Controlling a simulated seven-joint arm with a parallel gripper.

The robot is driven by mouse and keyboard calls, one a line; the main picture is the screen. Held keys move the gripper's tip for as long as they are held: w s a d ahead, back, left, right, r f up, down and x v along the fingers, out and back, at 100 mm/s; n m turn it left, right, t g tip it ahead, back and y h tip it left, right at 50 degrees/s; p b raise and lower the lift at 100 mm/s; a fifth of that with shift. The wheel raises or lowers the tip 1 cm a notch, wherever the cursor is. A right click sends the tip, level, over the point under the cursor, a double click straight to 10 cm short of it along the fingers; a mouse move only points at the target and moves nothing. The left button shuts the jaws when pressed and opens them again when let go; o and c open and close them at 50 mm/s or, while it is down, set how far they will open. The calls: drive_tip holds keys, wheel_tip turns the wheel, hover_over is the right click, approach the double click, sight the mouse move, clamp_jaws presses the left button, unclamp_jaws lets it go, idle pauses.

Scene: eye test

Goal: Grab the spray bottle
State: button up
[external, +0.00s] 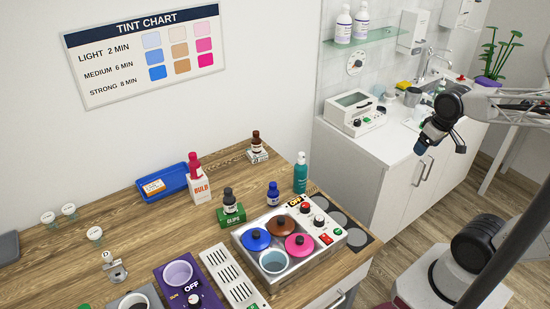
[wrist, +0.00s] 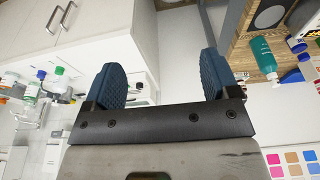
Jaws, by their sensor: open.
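A teal bottle (external: 300,174) with a pale top stands upright near the back right edge of the wooden counter; it looks like the spray bottle, though its nozzle is too small to make out. It also shows in the wrist view, where the teal bottle (wrist: 264,58) is at the upper right, outside the fingers. My gripper (external: 441,147) hangs in the air well to the right of the bottle, in front of the white cabinet. Its two blue fingers (wrist: 164,82) are wide apart with nothing between them.
A warmer (external: 280,268) with coloured lidded pots stands in front of the bottle. A small blue bottle (external: 273,194) stands to its left. A white steriliser box (external: 355,114) sits on the sink cabinet behind. The air between gripper and bottle looks clear.

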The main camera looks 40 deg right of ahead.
drive_tip(key=shift+a, duration=0.1)
drive_tip(key=m+g+y, duration=0.3)
drive_tip(key=m+y, duration=1.5)
approach(300, 178)
wheel_tip(300, 178, down, 2)
drive_tip(key=w, duration=0.2)
drive_tip(key=shift+s+a+f, duration=0.1)
drive_tip(key=shift+a+f, duration=0.15)
drive_tip(key=shift+a, duration=0.05)
drive_tip(key=shift+a, duration=1.3)
drive_tip(key=shift+a+n, duration=0.15)
drive_tip(key=shift+n, duration=0.15)
drive_tip(key=shift+s+a, duration=0.1)
drive_tip(key=shift+a, duration=2.35)
